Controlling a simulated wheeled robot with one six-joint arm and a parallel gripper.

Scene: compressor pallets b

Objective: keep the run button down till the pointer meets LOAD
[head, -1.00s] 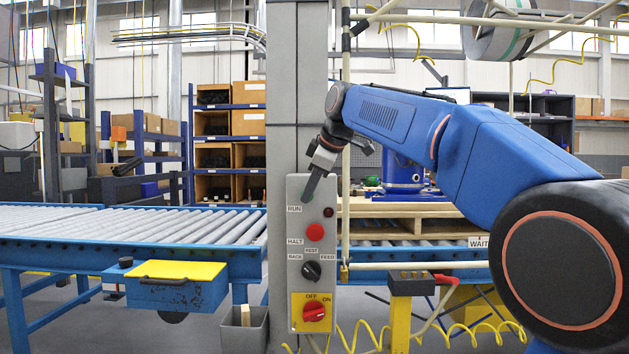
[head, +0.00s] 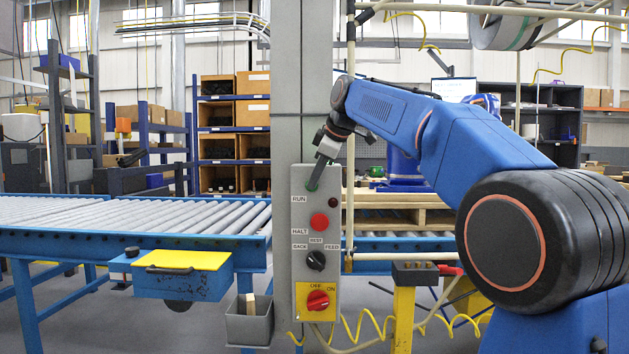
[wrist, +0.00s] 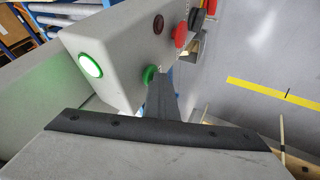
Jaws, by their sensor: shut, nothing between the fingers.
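The grey control box (head: 323,240) hangs on a post. The green RUN button (head: 312,186) is at its upper left, partly hidden by my gripper (head: 317,180). My gripper is shut and empty, its tip at the button. In the wrist view the dark fingers (wrist: 163,95) reach the green button (wrist: 149,74) and seem to touch it; I cannot tell how far it is pressed. A lit green-white lamp (wrist: 90,65) glows on another face of the box. No pointer or LOAD mark can be made out.
Below RUN are a red HALT button (head: 319,222), a black selector knob (head: 316,260) and a red OFF/ON switch (head: 317,300). A dark red lamp (head: 333,202) is beside RUN. A roller conveyor (head: 150,220) lies left; a blue machine (head: 402,165) stands behind my arm.

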